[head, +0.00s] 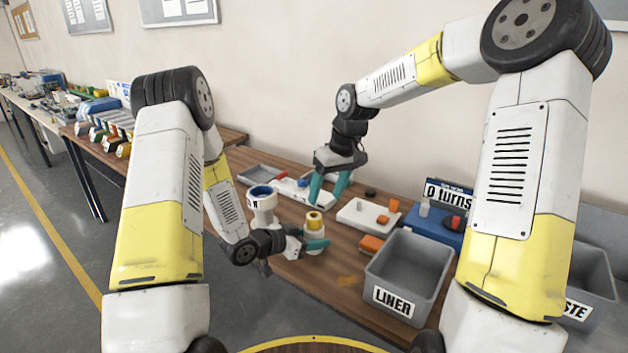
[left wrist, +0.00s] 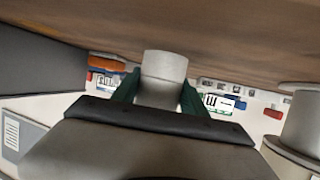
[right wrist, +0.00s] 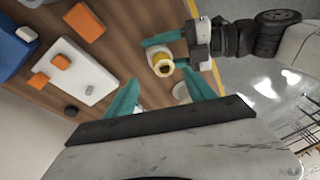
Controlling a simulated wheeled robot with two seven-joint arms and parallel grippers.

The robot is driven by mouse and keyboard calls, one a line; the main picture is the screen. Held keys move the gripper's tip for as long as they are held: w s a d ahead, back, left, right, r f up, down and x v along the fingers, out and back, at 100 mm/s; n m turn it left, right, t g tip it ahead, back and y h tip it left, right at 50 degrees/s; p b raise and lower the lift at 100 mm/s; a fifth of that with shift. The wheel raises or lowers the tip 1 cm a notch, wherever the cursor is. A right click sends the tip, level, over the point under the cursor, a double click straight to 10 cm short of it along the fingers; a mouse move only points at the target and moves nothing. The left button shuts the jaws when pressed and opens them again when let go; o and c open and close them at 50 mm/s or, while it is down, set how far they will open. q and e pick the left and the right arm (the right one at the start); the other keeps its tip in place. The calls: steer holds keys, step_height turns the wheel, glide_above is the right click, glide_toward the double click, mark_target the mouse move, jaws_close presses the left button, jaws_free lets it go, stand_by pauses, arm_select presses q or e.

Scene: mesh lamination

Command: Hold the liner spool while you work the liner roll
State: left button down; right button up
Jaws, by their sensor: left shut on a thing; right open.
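The liner spool (head: 314,222) is a pale upright cylinder with a yellow top and a dark centre hole, on the wooden table; it also shows in the right wrist view (right wrist: 161,64). My left gripper (head: 312,240) is shut around it low down. In the left wrist view the pale grey body (left wrist: 163,68) sits between the green fingers. I cannot tell the liner roll apart from the yellow top. My right gripper (head: 333,186) is open and empty, behind and above the spool; its two spread fingers (right wrist: 160,92) show in the right wrist view.
A white stand with a blue ring (head: 262,192) is left of the spool. A grey LINER bin (head: 378,272) is at front right. A white tray (head: 352,215), an orange block (head: 371,243) and a blue box (head: 432,232) lie right.

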mark_target(314, 215)
steer(key=shift+w+a+r+m+g+h, duration=0.4)
steer(key=shift+a+m+h, duration=0.25)
steer(key=shift+m, duration=0.25)
steer(key=shift+w+a+r+m, duration=0.1)
steer(key=shift+a+r+m, duration=0.2)
steer(key=shift+m, duration=0.2)
steer(key=f, duration=0.3)
steer(key=a+f+m+h, duration=0.1)
steer(key=f, duration=0.2)
steer(key=f+m, duration=0.1)
steer(key=f, duration=0.2)
steer(key=shift+w+a+f+g+h, duration=0.1)
steer(key=shift+a+f+g+h, duration=0.05)
steer(key=shift+f+g+h, duration=0.2)
jaws_close()
steer(key=c, duration=0.9)
jaws_free()
jaws_close()
